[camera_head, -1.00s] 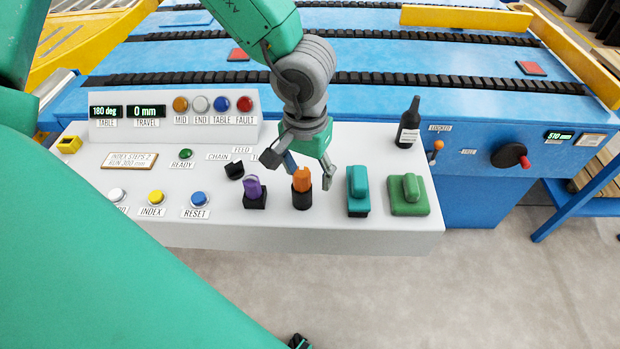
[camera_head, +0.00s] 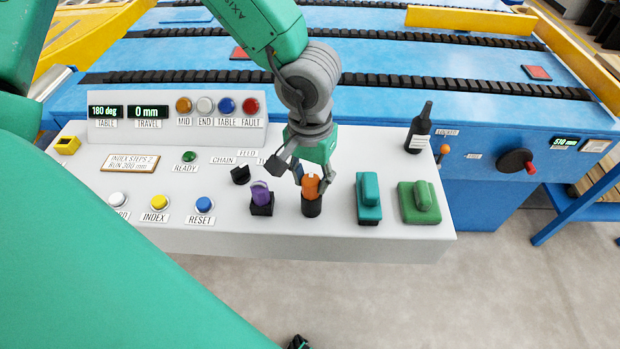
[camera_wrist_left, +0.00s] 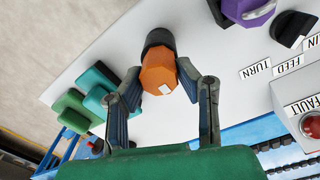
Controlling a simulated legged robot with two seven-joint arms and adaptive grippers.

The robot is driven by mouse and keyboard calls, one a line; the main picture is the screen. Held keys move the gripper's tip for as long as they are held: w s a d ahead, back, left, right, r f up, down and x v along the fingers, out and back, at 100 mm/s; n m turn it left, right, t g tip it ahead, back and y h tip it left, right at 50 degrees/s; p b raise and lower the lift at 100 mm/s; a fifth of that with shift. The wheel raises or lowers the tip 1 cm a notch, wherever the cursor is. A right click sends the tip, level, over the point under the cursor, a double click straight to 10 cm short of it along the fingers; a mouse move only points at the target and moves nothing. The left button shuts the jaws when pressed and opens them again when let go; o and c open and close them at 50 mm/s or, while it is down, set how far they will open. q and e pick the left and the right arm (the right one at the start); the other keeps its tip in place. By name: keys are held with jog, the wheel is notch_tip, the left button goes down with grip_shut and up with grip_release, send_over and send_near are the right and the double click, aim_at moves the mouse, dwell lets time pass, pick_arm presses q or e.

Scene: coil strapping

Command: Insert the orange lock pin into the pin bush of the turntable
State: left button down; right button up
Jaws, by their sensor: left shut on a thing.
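The orange lock pin (camera_head: 311,186) stands upright in a black holder (camera_head: 311,206) on the white console. My left gripper (camera_head: 311,181) comes down over it from behind and is shut on its orange head. In the left wrist view the orange head (camera_wrist_left: 158,72) sits between the two fingers of the left gripper (camera_wrist_left: 163,88), with the black holder beyond it. The turntable's pin bush cannot be made out. My right gripper is not in view.
On the console (camera_head: 230,225), a purple-topped piece (camera_head: 261,194) stands left of the pin; teal (camera_head: 369,196) and green (camera_head: 419,202) blocks stand right. A dark bottle (camera_head: 419,134) stands behind them. The blue conveyor (camera_head: 380,60) lies beyond.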

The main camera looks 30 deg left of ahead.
pick_arm(q)
jog(key=shift+d+r, duration=0.1)
jog(key=shift+r, duration=0.3)
notch_tip(320, 180, up, 7)
jog(key=shift+s+f+p, duration=0.1)
jog(key=shift+f+p, duration=0.05)
jog(key=shift+p, duration=1.05)
jog(key=s+d+p, duration=0.5)
jog(key=s, duration=0.2)
jog(key=s+d+p, duration=0.4)
jog(key=s+p, duration=0.1)
jog(key=s, duration=0.3)
jog(key=shift+d+f, duration=0.25)
jog(key=shift+d, duration=0.1)
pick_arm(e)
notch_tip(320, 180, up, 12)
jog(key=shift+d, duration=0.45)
pick_arm(q)
jog(key=shift+s, duration=0.1)
jog(key=shift+a, duration=0.2)
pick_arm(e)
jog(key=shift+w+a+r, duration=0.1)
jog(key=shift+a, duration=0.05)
pick_arm(q)
jog(key=shift+r+p, duration=0.7)
jog(key=shift+r, duration=0.15)
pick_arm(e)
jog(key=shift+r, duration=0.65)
